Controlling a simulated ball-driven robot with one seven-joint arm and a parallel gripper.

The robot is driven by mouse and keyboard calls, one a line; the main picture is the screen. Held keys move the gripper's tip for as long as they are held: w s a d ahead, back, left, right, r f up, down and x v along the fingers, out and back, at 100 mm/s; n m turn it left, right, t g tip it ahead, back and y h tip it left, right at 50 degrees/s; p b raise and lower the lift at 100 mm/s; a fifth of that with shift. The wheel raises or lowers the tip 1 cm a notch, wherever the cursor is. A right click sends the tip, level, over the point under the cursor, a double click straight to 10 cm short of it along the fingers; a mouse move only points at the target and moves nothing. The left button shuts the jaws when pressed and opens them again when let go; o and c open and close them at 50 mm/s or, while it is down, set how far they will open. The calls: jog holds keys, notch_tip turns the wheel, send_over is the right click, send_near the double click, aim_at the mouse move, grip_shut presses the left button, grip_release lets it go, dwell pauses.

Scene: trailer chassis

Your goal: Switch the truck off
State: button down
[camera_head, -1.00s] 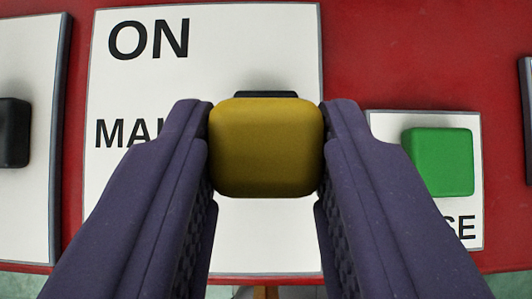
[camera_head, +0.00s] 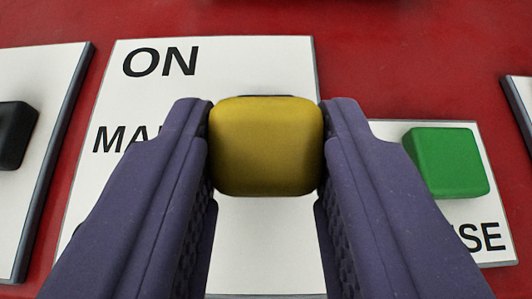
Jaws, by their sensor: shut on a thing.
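A yellow knob (camera_head: 266,147) sits between the two purple fingers of my gripper (camera_head: 266,150), in the middle of the view. My gripper is shut on it, with a finger touching each side. Behind it is a white plate (camera_head: 262,62) on the red panel. The plate reads "ON" at its upper left and "MA..." below, the rest of that word hidden by my left finger. The base of the knob and the lower part of the plate are largely hidden by the knob and fingers.
A green button (camera_head: 447,162) on a white plate ending in "SE" is close to the right of my gripper. A black knob (camera_head: 14,135) on another white plate is at the left edge. Another plate shows at the right edge.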

jog(key=c, duration=0.8)
grip_release()
jog(key=shift+o, duration=0.2)
jog(key=p+v, duration=0.3)
jog(key=v, duration=0.4)
jog(key=shift+s+r, duration=0.15)
jog(key=shift+s, duration=0.2)
